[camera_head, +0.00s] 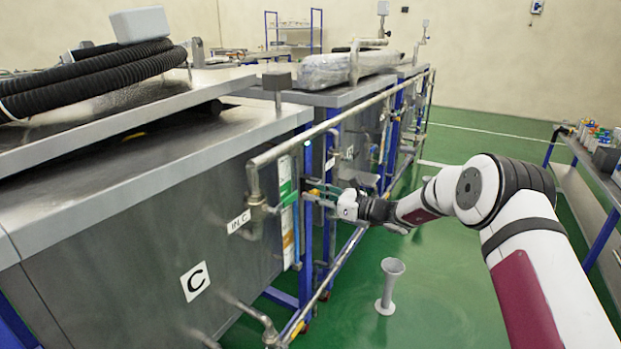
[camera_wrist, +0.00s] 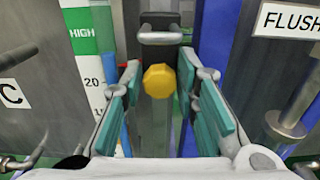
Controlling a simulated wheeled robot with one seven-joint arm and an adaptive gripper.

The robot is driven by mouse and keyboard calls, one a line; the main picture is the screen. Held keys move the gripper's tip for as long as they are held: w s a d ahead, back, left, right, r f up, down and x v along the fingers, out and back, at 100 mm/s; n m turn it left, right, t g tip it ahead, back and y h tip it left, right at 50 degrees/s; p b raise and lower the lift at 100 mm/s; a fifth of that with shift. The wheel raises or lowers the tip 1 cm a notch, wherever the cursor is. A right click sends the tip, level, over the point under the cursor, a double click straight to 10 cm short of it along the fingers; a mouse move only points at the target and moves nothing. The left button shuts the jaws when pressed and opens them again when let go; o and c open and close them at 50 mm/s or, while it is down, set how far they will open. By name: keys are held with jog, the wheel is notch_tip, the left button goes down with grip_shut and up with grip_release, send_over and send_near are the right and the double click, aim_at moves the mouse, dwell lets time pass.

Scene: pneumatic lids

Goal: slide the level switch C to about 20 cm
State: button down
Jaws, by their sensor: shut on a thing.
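The level switch C carries a yellow knob (camera_wrist: 159,80) in front of a grey vertical rail, centred in the wrist view. My gripper (camera_wrist: 158,98) has its teal-padded fingers on either side of the knob, shut on the switch; the exact contact is not clear. In the head view my gripper (camera_head: 312,195) reaches the front of tank C, hiding the switch. The level scale (camera_wrist: 92,80) stands to the left, with a green HIGH band on top and a 20 mark below. The knob is about level with the 20 mark in the wrist view.
Tank C (camera_head: 195,281) fills the left. A grey pipe (camera_head: 330,124) runs along the tank fronts. A FLUSH label (camera_wrist: 287,20) and a pipe fitting (camera_wrist: 290,125) are at right in the wrist view. A grey stand (camera_head: 389,285) is on the green floor.

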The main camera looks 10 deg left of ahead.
jog(key=shift+f+b, duration=0.55)
jog(key=shift+f, duration=0.9)
jog(key=shift+f+b, duration=0.45)
jog(key=shift+b, duration=0.05)
jog(key=c, duration=1.4)
grip_release()
jog(key=shift+r, duration=0.1)
jog(key=shift+d, duration=0.1)
